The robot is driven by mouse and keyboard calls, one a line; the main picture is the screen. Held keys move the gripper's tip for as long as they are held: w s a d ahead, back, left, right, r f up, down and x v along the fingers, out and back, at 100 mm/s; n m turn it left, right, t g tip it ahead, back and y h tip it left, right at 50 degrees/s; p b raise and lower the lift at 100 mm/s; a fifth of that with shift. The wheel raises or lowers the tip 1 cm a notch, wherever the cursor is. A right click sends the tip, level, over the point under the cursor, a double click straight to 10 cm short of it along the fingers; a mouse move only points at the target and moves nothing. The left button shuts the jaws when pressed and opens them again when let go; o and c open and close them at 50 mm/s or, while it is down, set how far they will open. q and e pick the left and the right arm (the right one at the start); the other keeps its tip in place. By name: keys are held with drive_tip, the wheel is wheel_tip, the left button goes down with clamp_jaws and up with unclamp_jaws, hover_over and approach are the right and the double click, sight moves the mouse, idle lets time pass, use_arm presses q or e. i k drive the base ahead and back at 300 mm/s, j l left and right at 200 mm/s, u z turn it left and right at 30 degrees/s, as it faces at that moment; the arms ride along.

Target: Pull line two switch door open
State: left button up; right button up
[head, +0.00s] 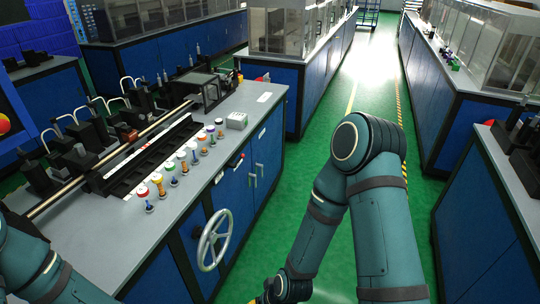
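A grey-topped bench with blue cabinet doors (240,195) stands at the left centre. Two small upright handles (256,174) sit close together near the bench's far corner, and the doors there look closed. I cannot read any label that marks a line two switch door. My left arm shows only at the lower left corner, and its gripper is out of the frame. My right arm rises from the bottom, bends at the elbow over the green aisle and runs down to the bottom edge.
A grey handwheel (215,240) juts from the bench's front, and a red-tipped lever (240,160) sits above it.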

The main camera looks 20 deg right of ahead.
sight(266, 144)
drive_tip(key=i+l+z, duration=0.1)
drive_tip(key=i+l, duration=0.3)
drive_tip(key=i+l+z, duration=0.1)
drive_tip(key=i+l, duration=0.25)
drive_tip(key=i+l+z, duration=0.1)
drive_tip(key=i+l, duration=0.2)
drive_tip(key=i, duration=0.25)
drive_tip(key=i+l+z, duration=0.1)
drive_tip(key=i+l, duration=0.2)
drive_tip(key=i, duration=0.15)
drive_tip(key=i+l+z, duration=0.1)
drive_tip(key=i, duration=0.35)
drive_tip(key=i+l+z, duration=0.1)
drive_tip(key=i+l, duration=0.25)
drive_tip(key=i, duration=0.15)
